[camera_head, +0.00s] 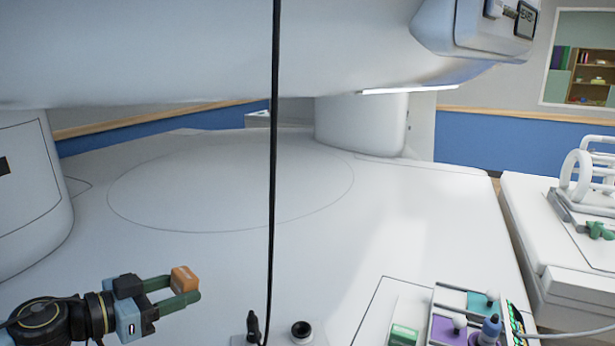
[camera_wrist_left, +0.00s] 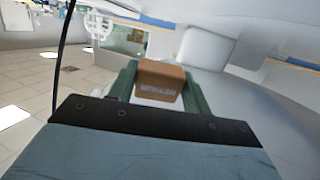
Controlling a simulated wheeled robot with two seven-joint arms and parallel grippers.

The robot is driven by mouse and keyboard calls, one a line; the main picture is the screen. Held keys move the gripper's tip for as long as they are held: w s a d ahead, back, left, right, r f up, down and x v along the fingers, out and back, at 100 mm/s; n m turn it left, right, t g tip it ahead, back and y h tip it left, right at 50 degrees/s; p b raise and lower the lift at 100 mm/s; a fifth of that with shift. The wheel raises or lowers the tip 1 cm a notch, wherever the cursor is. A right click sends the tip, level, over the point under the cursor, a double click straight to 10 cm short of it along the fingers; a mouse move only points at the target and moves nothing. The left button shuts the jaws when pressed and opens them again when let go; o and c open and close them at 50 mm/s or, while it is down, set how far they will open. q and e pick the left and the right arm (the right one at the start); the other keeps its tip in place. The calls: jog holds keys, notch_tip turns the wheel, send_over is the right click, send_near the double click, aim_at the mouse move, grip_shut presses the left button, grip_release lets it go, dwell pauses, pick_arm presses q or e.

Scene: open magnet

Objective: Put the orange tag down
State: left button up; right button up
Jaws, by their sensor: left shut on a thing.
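The orange tag (camera_head: 185,279) is a small orange block held between the green fingers of my left gripper (camera_head: 178,293), at the lower left of the head view. In the left wrist view the tag (camera_wrist_left: 160,80) shows light lettering on its near face, with a green finger of my left gripper (camera_wrist_left: 160,92) on each side. The gripper is shut on it. The tag appears held above the broad white magnet surface (camera_head: 300,255); the exact height cannot be told. My right gripper is not in view.
A black cable (camera_head: 273,150) hangs down the middle. A white bed (camera_head: 560,250) is at the right. The middle of the white surface is clear.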

pick_arm(q)
jog(key=shift+s+a+f+n+t+y, duration=0.15)
jog(key=shift+s+a+n+t+y, duration=0.15)
jog(key=shift+n+t+y, duration=0.25)
jog(key=shift+s+a+f+n+t+y, duration=0.2)
jog(key=shift+a+n+t+y, duration=0.15)
jog(key=shift+n+y, duration=0.4)
jog(key=s+a+f+n+t+y, duration=0.2)
jog(key=s+a+f+n+y, duration=0.3)
jog(key=s+a+y, duration=0.15)
jog(key=d+n+y, duration=0.1)
jog(key=d+y, duration=0.1)
jog(key=d, duration=0.8)
jog(key=shift+d+f+t, duration=0.15)
jog(key=shift+f+t, duration=0.05)
jog(key=shift+t, duration=0.1)
jog(key=shift+d, duration=0.1)
dwell(0.3)
